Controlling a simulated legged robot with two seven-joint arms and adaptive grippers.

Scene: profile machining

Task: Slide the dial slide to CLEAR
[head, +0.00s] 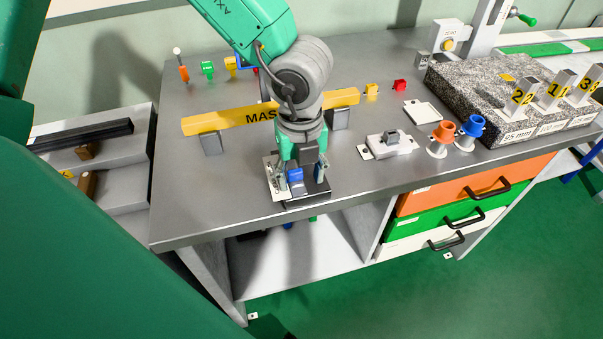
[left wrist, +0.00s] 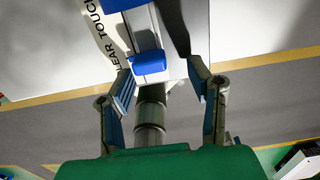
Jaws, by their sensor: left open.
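The dial slide's blue knob (left wrist: 149,62) sits on a pale rail (left wrist: 143,25) in the left wrist view, near the rail's lower visible end. A white label strip (left wrist: 108,35) left of it reads CLEAR and TOUCH, with CLEAR nearer the knob's level. The knob also shows in the head view (head: 295,174), on the fixture (head: 307,192) at the bench's front edge. My left gripper (left wrist: 163,78) is open, its fingers on either side of the knob, with visible gaps. I cannot tell exactly which mark the knob stands at. My right gripper is out of view.
A yellow bar (head: 215,121) on grey supports lies behind my left arm. A grey fixture (head: 389,146) and orange and blue spools (head: 441,136) stand to the right, before a granite block (head: 470,90). The bench top (head: 195,205) left of the fixture is clear.

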